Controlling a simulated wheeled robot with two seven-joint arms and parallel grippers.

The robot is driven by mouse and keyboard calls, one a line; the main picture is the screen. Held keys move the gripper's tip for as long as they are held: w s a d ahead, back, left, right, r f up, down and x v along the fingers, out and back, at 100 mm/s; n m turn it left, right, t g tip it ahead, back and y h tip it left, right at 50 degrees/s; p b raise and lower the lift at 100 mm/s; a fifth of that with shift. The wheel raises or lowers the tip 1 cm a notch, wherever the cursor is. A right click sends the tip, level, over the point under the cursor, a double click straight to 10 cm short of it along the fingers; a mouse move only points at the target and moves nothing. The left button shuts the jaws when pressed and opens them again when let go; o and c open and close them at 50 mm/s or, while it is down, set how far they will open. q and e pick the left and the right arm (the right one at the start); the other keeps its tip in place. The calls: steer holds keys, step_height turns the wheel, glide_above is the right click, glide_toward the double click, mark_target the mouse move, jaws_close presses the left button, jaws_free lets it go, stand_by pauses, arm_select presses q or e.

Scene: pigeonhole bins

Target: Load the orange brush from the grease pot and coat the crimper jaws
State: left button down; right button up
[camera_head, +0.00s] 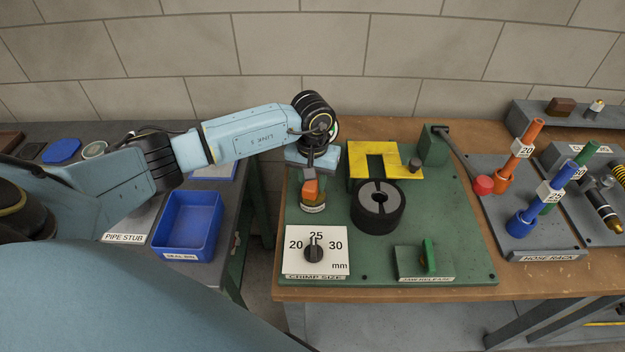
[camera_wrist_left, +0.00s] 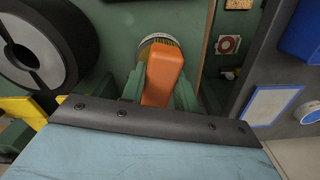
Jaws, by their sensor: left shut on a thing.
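My left gripper (camera_head: 311,178) is shut on the orange brush (camera_head: 310,189), at the left of the green crimper base. The brush is roughly upright, with its lower end at the grease pot (camera_head: 314,208). Its bristles are hidden, so I cannot tell how deep they reach. In the left wrist view the brush's orange handle (camera_wrist_left: 164,76) sits between the fingers, over the round pot (camera_wrist_left: 158,41). The crimper jaws (camera_head: 378,197) are grey segments inside a black ring, just right of the pot. The ring also shows in the wrist view (camera_wrist_left: 75,30). My right gripper is not in view.
A yellow plate (camera_head: 365,157) and a green post (camera_head: 434,146) stand behind the crimper ring. A crimp size dial (camera_head: 314,250) and a green lever (camera_head: 429,255) are in front. The hose rack (camera_head: 535,250) is right; a blue bin (camera_head: 187,226) is left, across a gap.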

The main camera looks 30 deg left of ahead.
arm_select(q)
steer(key=shift+r+p, duration=1.25)
steer(key=shift+r, duration=1.1)
steer(key=shift+r+p, duration=0.5)
steer(key=shift+r, duration=0.6)
